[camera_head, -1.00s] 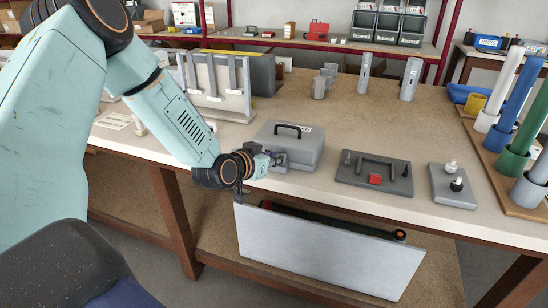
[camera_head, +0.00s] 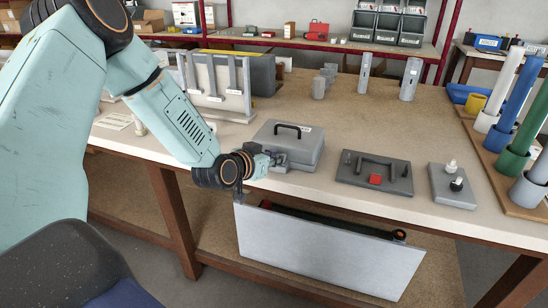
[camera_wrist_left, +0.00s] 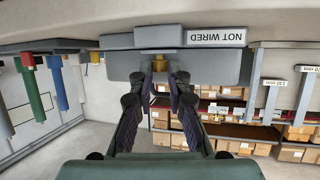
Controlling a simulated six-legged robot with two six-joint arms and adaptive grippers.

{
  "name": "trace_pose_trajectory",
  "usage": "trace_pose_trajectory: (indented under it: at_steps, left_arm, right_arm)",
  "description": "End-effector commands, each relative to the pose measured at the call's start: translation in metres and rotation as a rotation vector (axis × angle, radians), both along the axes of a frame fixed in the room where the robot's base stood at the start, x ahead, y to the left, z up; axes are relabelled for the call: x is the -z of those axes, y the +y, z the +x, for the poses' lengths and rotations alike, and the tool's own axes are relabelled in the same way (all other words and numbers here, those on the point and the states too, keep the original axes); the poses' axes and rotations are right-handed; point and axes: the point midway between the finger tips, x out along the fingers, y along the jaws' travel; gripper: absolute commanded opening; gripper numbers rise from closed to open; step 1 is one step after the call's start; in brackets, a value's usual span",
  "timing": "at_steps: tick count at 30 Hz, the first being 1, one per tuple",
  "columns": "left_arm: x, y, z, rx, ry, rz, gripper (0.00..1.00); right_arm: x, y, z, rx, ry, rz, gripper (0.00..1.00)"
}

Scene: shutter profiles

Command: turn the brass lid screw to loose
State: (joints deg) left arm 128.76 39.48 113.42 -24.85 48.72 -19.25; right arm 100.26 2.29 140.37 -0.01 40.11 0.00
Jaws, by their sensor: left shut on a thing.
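A grey box (camera_head: 287,147) with a black handle on its lid stands near the front edge of the bench. My left gripper (camera_head: 276,160) is at the box's front left side. In the left wrist view the picture is upside down, and the box shows with a "NOT WIRED" label. The brass lid screw (camera_wrist_left: 160,66) sits on the box's face, between the fingertips of my left gripper (camera_wrist_left: 160,77), which are shut on it. In the head view the screw is hidden by the gripper. How far it is turned cannot be told. My right gripper is not in view.
A dark plate (camera_head: 373,174) with a bar handle and a red block lies right of the box. A small grey plate (camera_head: 453,187) with two knobs is further right. Coloured tubes (camera_head: 510,100) stand at the right edge. A grey panel (camera_head: 325,248) hangs below the bench front.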

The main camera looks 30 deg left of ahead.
Motion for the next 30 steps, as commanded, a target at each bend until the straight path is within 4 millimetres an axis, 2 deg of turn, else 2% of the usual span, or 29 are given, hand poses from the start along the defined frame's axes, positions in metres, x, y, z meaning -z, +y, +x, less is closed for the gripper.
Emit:
trace_pose_trajectory:
  at_steps: [4,5,12,23,30]
  left_arm:
    - [0.001,-0.001,-0.001,0.001,0.004,-0.002,0.0]
    - [0.001,-0.001,-0.001,0.001,0.004,-0.002,0.19]
    - [0.001,0.0,0.0,0.001,0.002,0.0,0.39]
    - [-0.001,0.001,-0.003,-0.002,0.001,-0.001,0.39]
    - [-0.01,0.0,-0.024,-0.004,-0.001,-0.009,0.39]
  right_arm:
    - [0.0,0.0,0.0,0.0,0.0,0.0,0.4]
    - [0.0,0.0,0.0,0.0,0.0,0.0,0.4]
    - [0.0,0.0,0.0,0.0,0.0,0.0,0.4]
    - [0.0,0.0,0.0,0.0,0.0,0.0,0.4]
    - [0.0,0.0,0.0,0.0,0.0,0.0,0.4]
